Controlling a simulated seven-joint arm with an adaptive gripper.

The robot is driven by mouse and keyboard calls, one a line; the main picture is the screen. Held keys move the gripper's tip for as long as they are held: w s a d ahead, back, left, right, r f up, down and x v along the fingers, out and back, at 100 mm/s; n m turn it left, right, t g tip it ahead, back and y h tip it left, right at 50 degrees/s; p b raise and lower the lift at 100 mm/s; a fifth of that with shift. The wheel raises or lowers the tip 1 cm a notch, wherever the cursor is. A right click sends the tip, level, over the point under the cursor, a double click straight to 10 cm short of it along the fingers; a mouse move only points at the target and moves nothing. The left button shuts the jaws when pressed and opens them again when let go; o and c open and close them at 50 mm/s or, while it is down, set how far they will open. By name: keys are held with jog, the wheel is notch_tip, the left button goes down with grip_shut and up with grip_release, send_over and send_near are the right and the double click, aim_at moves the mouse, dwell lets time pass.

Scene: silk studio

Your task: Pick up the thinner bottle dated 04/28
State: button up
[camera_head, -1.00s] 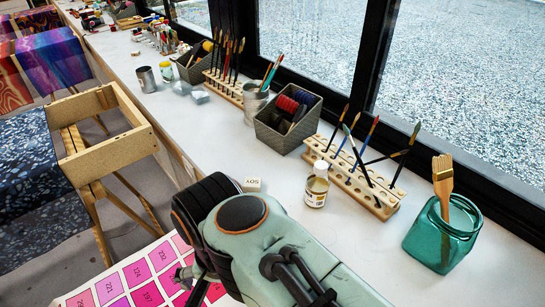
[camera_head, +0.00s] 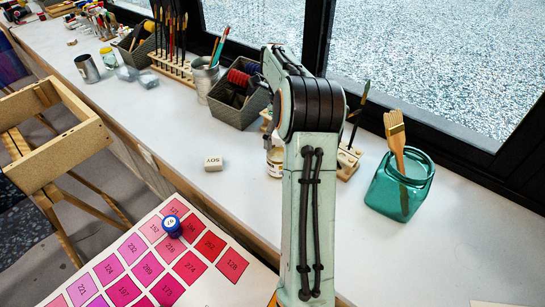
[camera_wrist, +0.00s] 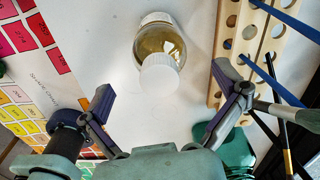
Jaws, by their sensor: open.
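A small bottle (camera_wrist: 152,44) of amber liquid with a white cap shows in the wrist view. It is just beyond my open gripper (camera_wrist: 165,84), about midway between the two spread fingers and apart from both. No date can be read on it. In the head view the bottle (camera_head: 274,161) is mostly hidden behind my arm, and my gripper cannot be seen there. No second bottle like it can be made out.
A wooden brush rack (camera_wrist: 244,40) stands close to the right of the bottle. A teal glass jar (camera_head: 400,187) with a brush stands at right. The white counter between is clear.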

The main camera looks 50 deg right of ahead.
notch_tip(320, 180, down, 4)
jog(key=shift+f, duration=0.2)
jog(key=c, duration=1.3)
